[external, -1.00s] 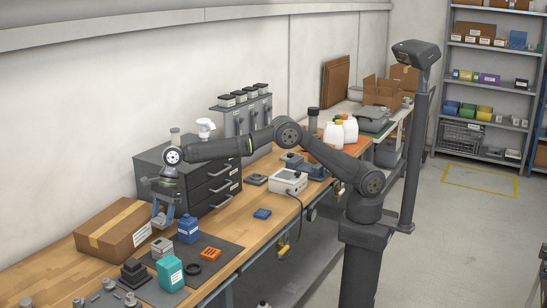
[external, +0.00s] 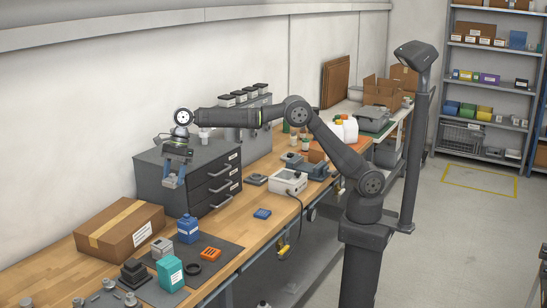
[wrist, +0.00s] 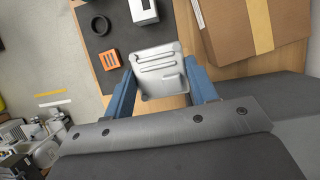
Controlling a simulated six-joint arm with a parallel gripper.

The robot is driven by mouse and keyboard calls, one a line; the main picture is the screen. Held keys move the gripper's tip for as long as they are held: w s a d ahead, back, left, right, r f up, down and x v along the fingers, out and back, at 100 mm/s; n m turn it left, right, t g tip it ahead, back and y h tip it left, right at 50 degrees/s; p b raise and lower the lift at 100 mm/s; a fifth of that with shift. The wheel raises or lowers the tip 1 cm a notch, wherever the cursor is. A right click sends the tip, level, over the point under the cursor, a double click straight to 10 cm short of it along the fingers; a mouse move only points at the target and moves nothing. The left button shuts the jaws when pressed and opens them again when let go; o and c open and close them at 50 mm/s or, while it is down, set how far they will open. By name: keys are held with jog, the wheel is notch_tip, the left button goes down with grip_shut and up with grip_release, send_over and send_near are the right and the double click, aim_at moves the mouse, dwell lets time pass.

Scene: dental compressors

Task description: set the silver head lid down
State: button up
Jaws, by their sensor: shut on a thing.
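The silver head lid (wrist: 160,72) is a pale metal plate with raised ribs, held between my two blue fingers in the wrist view. My gripper (wrist: 161,82) is shut on its sides. In the external view my gripper (external: 173,182) hangs fingers down in front of the dark drawer cabinet, above the bench.
A cardboard box (external: 118,229) sits left of the dark mat (external: 224,249). On or beside the mat are a blue bottle (external: 188,230), orange block (external: 210,253), black ring (external: 194,268), grey-white block (external: 163,246) and teal box (external: 170,272). The drawer cabinet (external: 207,163) stands behind.

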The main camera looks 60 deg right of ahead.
jog(key=s+d+n+g, duration=0.2)
jog(key=s+d+n, duration=0.2)
jog(key=s+d, duration=0.85)
send_over(224, 232)
jog(key=d, duration=0.1)
jog(key=shift+t, duration=0.3)
jog(key=f, duration=1.8)
jog(key=shift+w+d+f, duration=0.15)
jog(key=shift+w+f, duration=0.1)
jog(key=shift+f, duration=2.05)
jog(key=o, duration=0.6)
jog(key=shift+f, duration=0.2)
jog(key=o, duration=0.4)
jog(key=shift+o, duration=0.2)
jog(key=shift+r, duration=0.1)
jog(key=v, duration=1.2)
